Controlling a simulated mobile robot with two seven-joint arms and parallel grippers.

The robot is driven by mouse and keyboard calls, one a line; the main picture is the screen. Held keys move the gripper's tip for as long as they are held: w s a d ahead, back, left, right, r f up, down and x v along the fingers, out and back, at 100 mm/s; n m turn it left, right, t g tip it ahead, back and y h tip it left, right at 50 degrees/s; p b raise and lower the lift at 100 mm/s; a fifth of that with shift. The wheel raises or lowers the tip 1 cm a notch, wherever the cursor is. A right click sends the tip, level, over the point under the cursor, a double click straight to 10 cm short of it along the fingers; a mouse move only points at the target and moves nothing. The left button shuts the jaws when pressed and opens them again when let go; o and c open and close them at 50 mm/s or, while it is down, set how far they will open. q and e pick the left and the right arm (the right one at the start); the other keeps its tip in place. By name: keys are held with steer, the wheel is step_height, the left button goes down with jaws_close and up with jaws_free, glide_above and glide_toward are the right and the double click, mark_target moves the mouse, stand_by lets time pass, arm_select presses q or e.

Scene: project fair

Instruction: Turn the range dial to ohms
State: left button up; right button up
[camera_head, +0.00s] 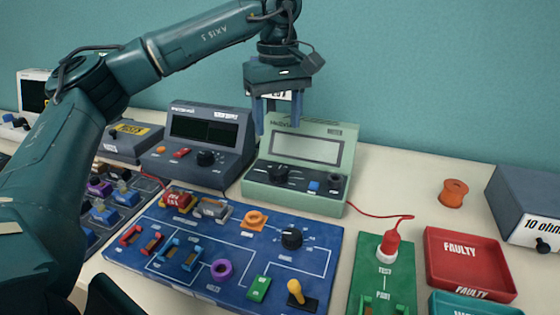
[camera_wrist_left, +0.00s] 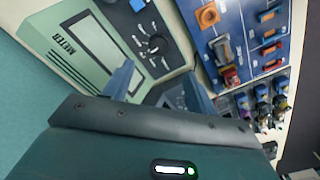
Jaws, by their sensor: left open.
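The light green meter (camera_head: 328,177) stands at the back of the table, with a pale screen above its controls. Its black range dial (camera_head: 278,173) sits at the lower left of its face; the pointer's setting is too small to read. My left gripper (camera_head: 277,128) points down above the meter's left side, apart from the dial, its two fingers spread with nothing between them. In the left wrist view the gripper (camera_wrist_left: 158,70) shows in front of the meter (camera_wrist_left: 82,45), with the dial (camera_wrist_left: 158,43) just beyond the fingertips. My right gripper is out of view.
A dark grey instrument (camera_head: 205,133) stands close left of the meter. A blue panel (camera_head: 235,262) with switches and knobs lies in front. A red lead (camera_head: 385,215) runs to a probe (camera_head: 389,243) on a green board. A red tray (camera_head: 455,265) lies at right.

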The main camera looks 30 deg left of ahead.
mark_target(278, 170)
arm_select(q)
step_height(278, 170, down, 10)
steer(key=shift+f, duration=0.25)
steer(key=shift+w, duration=0.1)
steer(key=c, duration=1)
